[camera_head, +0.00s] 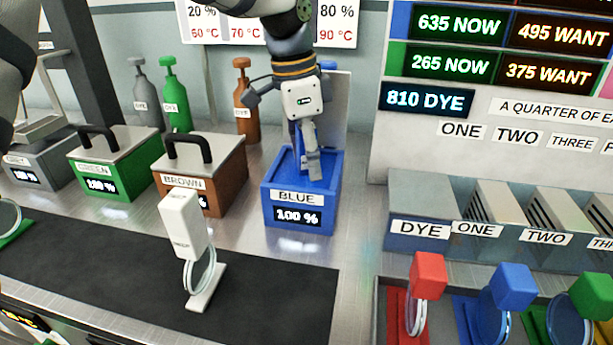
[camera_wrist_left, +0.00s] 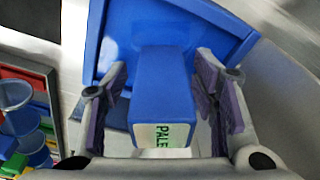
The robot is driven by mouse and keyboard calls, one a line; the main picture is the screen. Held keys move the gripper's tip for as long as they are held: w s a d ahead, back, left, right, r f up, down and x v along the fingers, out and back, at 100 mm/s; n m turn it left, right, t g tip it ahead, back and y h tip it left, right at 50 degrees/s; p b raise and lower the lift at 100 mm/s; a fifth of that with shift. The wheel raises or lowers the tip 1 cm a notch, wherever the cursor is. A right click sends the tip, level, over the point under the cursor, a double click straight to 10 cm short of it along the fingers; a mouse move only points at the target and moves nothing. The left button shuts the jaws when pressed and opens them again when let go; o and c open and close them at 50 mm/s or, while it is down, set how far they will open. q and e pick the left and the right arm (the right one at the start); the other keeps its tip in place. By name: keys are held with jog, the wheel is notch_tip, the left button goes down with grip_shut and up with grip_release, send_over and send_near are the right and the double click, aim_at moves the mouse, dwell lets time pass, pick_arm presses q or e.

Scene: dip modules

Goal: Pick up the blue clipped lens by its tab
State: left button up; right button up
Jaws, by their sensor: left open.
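A blue block-shaped tab (camera_wrist_left: 162,85) with a pale label reading "PALE" stands between the two fingers of my left gripper in the left wrist view, over the blue bath (camera_wrist_left: 118,30). My left gripper (camera_head: 310,168) is open and reaches down into the blue bath (camera_head: 298,213), marked BLUE 100 %, in the head view. The fingers stand on either side of the tab with gaps showing. The lens under this tab is hidden. Another blue-tabbed lens (camera_head: 510,290) stands in the rack at the lower right. My right gripper is not in view.
Brown (camera_head: 225,178) and green (camera_head: 115,165) lidded baths stand left of the blue one. A white-tabbed lens (camera_head: 182,222) stands upright on the dark mat (camera_head: 90,265). Red-tabbed (camera_head: 427,275) and green-tabbed (camera_head: 592,295) lenses share the rack. Bottles stand behind.

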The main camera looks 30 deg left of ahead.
pick_arm(q)
jog(key=shift+f, duration=0.15)
grip_shut()
